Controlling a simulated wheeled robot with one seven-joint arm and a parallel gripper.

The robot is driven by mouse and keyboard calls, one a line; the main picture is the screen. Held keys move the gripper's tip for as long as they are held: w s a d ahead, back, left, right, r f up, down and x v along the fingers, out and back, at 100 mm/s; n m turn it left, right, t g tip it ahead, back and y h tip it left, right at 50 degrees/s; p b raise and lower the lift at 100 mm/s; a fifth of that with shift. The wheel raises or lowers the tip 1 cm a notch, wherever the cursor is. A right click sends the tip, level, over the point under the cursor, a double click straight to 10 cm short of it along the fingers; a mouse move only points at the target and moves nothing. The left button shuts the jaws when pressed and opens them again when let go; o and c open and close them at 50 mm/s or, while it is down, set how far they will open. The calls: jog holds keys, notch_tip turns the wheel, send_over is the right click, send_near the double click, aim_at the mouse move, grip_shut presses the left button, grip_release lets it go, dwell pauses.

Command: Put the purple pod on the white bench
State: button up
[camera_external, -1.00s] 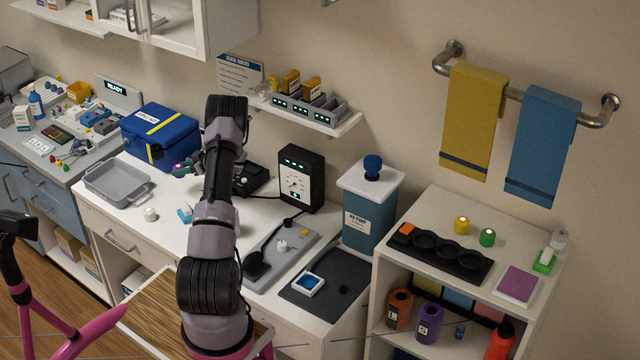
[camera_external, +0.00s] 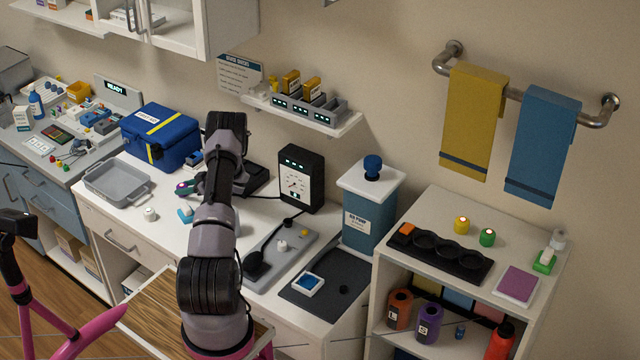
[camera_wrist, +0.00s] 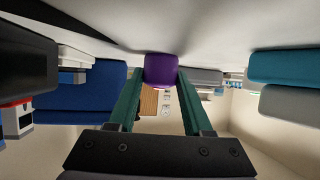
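The purple pod (camera_wrist: 161,70) sits between the green fingertips of my gripper (camera_wrist: 160,82) in the wrist view, and the fingers appear closed on its sides. In the external view my gripper (camera_external: 186,188) is low over the white bench (camera_external: 168,236), in front of the blue case, with a small purple spot of the pod (camera_external: 181,188) at its tip. The bench surface (camera_wrist: 215,25) fills the top of the wrist view, close to the pod. I cannot tell whether the pod touches it.
A blue case (camera_external: 161,136) stands behind my gripper and a grey tray (camera_external: 117,181) lies to its left. A small white jar (camera_external: 150,214) and a light-blue item (camera_external: 186,215) stand nearer the front. A black meter (camera_external: 301,179) stands to the right. Bare bench lies between these.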

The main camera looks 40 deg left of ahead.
jog(key=o, duration=0.4)
jog(key=shift+c, duration=0.2)
jog(key=shift+r, duration=0.1)
jog(key=shift+w+d+r, duration=0.15)
jog(key=shift+d+r, duration=0.1)
jog(key=v, duration=1.1)
jog(key=shift+d, duration=0.25)
